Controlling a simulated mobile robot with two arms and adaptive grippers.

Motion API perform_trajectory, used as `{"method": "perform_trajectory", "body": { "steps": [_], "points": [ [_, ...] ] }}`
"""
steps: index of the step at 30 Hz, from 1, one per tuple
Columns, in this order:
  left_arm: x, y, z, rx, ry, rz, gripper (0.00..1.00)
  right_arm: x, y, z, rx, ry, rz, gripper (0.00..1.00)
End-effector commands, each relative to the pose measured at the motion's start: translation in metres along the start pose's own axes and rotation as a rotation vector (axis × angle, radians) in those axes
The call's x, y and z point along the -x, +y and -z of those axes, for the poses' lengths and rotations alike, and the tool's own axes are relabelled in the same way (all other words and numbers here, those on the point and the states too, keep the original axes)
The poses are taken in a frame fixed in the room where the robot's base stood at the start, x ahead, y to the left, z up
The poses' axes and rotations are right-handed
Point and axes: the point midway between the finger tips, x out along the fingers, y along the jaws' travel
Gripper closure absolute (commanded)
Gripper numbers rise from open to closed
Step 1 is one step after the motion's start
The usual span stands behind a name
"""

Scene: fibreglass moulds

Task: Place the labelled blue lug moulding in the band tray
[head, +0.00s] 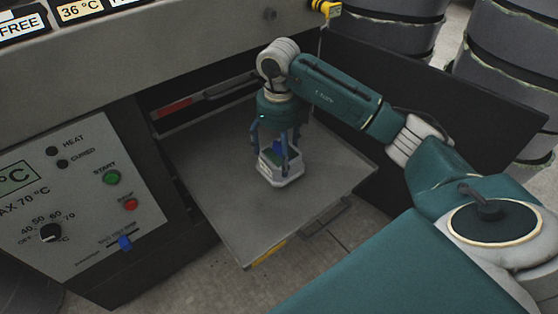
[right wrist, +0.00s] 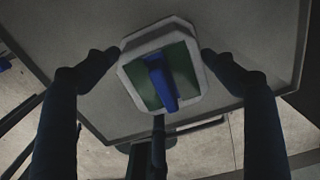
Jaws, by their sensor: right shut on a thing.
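The blue lug moulding (head: 281,178) is a pale eight-sided piece with a green top and an upright blue lug. It is over the flat grey plate of a pulled-out tray (head: 215,180); I cannot tell whether it touches the plate. My right gripper (head: 276,156) points down and is shut on the moulding. In the right wrist view, its fingers (right wrist: 165,52) flank the moulding's pale rim (right wrist: 131,83), with the blue lug (right wrist: 160,82) between them. No label on the moulding can be read. My left gripper is not in view.
A control panel (head: 75,200) with a knob and green and red buttons stands left of the tray. A yellow mark (head: 268,254) is on the tray's front edge. A dark panel (head: 450,110) and stacked drums (head: 510,70) are at right. The plate around the moulding is bare.

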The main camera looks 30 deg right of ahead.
Motion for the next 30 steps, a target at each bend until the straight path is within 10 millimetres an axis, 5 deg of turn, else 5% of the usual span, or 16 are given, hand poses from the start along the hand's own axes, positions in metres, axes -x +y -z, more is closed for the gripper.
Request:
{"method": "perform_trajectory", "body": {
  "steps": [6, 18, 19, 20, 30],
  "points": [
    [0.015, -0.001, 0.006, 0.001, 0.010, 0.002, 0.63, -0.031, 0.000, 0.001, 0.000, 0.001, -0.001, 0.66],
    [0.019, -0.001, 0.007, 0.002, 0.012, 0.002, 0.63, -0.033, 0.000, 0.000, 0.000, 0.000, 0.000, 0.66],
    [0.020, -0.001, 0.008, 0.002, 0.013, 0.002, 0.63, -0.033, 0.000, 0.000, 0.000, 0.001, 0.000, 0.10],
    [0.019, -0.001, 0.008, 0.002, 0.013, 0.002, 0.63, -0.033, 0.000, 0.000, 0.000, 0.001, 0.000, 0.04],
    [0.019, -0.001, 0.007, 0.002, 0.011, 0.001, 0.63, -0.032, 0.000, 0.000, 0.000, 0.001, 0.000, 0.00]
  ]
}}
